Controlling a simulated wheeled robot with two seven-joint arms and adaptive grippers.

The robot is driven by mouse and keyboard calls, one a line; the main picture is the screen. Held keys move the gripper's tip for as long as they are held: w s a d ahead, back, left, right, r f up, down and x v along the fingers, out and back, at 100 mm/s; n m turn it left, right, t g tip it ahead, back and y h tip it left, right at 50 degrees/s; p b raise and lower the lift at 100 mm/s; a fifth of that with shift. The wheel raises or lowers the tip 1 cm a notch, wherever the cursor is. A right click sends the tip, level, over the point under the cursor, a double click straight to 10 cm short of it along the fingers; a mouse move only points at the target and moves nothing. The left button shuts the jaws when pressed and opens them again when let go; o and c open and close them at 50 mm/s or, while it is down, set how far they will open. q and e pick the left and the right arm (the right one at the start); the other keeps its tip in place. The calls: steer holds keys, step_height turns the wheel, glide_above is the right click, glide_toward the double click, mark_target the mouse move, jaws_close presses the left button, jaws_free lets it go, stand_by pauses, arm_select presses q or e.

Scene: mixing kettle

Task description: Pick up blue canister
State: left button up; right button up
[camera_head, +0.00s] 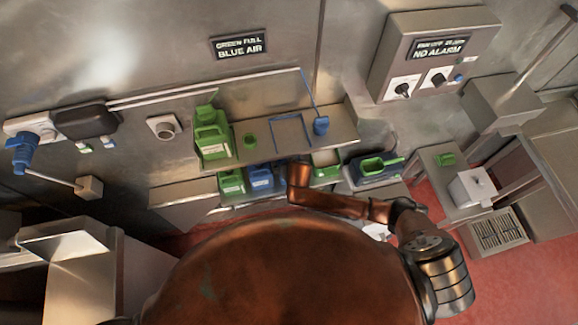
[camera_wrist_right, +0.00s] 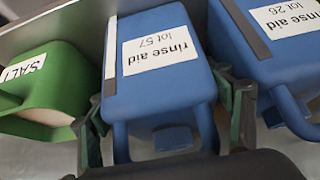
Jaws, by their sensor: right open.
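A blue canister (camera_wrist_right: 155,70) labelled "rinse aid lot 57" fills the middle of the right wrist view, its handle towards me. My right gripper (camera_wrist_right: 165,125) is open, with one finger on each side of this canister; I cannot tell whether they touch it. A second blue canister (camera_wrist_right: 268,45), labelled "rinse aid lot 26", stands close on the right. In the head view one blue canister (camera_head: 260,178) shows on the lower shelf, left of my right arm. My right gripper's fingers are hidden or too small to tell there. My left gripper is not in view.
A green salt container (camera_wrist_right: 45,85) stands close on the left of the gripper. In the head view a green canister (camera_head: 213,140) stands on the upper shelf (camera_head: 262,145), which overhangs the lower row. A green-and-blue container (camera_head: 375,168) sits to the right of my arm.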

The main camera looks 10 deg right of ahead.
steer(key=shift+c, duration=0.2)
steer(key=c, duration=1.6)
steer(key=shift+w+r, duration=0.1)
steer(key=shift+r, duration=0.05)
steer(key=shift+c, duration=0.5)
steer(key=shift+r, duration=0.15)
